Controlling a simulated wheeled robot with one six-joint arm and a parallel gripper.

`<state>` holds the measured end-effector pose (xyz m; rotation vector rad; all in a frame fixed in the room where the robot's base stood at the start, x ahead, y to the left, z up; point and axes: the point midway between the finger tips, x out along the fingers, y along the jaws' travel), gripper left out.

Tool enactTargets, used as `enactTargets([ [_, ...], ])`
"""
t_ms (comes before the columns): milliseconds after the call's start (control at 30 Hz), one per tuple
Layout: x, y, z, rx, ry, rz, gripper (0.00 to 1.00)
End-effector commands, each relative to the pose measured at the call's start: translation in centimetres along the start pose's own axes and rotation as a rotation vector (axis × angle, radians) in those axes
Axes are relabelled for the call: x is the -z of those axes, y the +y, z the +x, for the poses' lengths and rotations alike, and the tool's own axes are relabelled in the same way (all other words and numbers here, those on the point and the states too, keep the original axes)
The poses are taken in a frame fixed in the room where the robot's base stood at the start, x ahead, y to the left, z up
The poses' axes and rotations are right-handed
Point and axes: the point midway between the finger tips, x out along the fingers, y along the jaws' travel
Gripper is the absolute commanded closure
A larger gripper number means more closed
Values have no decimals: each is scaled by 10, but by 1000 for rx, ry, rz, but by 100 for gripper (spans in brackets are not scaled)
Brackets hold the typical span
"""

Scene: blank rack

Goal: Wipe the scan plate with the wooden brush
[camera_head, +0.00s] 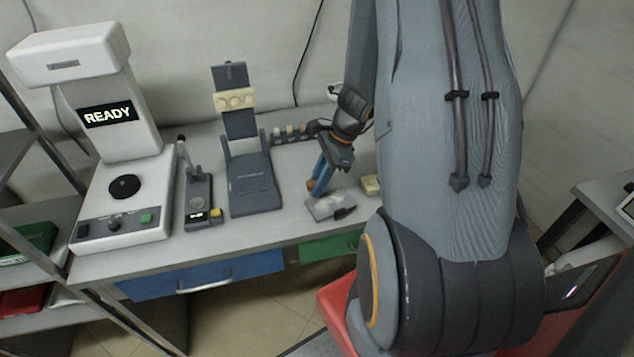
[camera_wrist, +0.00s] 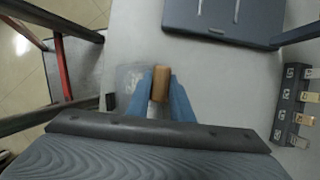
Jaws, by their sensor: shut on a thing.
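My gripper (camera_head: 318,182) has blue fingers pointing down over the front part of the table. It is shut on the wooden brush (camera_wrist: 161,82), a brown block upright between the fingertips in the wrist view. In the head view only a little of the brush (camera_head: 311,185) shows beside the fingers. The scan plate (camera_head: 324,206), a small light grey plate with whitish smudges, lies just below the fingertips. In the wrist view the plate (camera_wrist: 130,74) is left of the brush, partly behind the left finger. I cannot tell whether the brush touches it.
A white machine (camera_head: 130,190) with a READY screen stands at the table's left. A small device (camera_head: 198,200) and a dark grey stand (camera_head: 252,187) are beside it. A dark rack (camera_wrist: 290,105) holds several small blocks. A cream block (camera_head: 371,185) lies right of my gripper.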

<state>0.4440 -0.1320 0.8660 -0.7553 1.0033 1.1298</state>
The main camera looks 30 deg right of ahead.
Motion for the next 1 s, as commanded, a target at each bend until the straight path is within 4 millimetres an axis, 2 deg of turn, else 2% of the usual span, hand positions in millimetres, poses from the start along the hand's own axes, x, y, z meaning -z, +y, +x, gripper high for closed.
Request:
enactTargets([
  [1000,6,2,14,0,0,1,98],
])
